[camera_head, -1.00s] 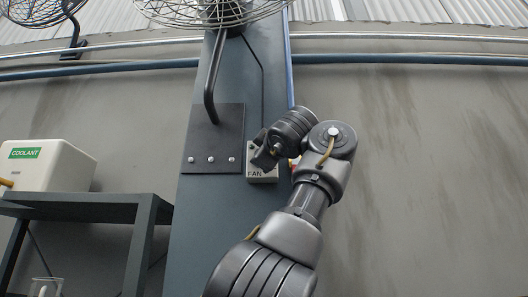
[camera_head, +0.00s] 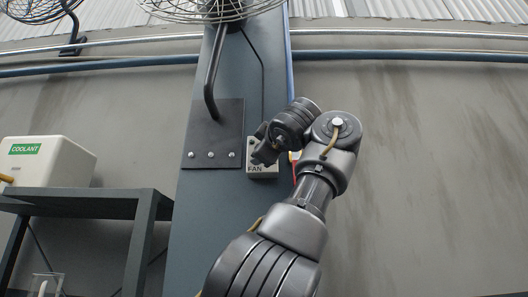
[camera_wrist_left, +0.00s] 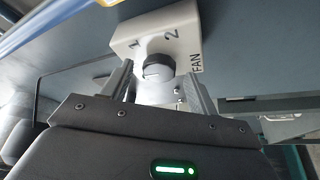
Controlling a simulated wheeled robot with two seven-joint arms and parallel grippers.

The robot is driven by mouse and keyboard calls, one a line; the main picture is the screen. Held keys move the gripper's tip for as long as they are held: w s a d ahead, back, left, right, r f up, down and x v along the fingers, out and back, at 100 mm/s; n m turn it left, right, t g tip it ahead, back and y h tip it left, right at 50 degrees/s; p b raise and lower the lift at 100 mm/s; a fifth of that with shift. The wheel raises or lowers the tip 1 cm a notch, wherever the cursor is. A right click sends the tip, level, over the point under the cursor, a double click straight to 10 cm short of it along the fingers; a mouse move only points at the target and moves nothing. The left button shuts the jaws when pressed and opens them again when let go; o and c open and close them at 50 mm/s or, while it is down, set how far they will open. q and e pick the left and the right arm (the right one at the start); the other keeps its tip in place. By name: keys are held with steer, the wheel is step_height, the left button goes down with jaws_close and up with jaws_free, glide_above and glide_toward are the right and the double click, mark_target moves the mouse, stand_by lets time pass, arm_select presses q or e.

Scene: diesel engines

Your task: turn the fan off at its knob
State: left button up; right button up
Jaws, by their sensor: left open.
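The fan switch box (camera_head: 263,172) is a pale box marked FAN on the blue-grey column. In the left wrist view the box (camera_wrist_left: 185,20) shows the marks 1, 2 and FAN. Its round black knob (camera_wrist_left: 157,63) has a pale line on its face; I cannot tell which setting it points to. My left gripper (camera_wrist_left: 160,82) is open, with one finger on each side of the knob; contact is not clear. In the head view the gripper (camera_head: 262,150) is at the box and its wrist hides the knob. My right gripper is not in view.
The wire-caged fan (camera_head: 205,9) is above on a bent arm fixed to a dark plate (camera_head: 215,135), left of the box. A coolant container (camera_head: 48,160) stands on a shelf frame (camera_head: 85,201) at left. The wall right of my arm is clear.

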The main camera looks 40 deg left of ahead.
arm_select(q)
steer(key=b+v, duration=0.2)
steer(key=v, duration=0.7)
steer(key=shift+s+d+b, duration=0.15)
steer(key=shift+d+b, duration=0.15)
steer(key=shift+d, duration=0.05)
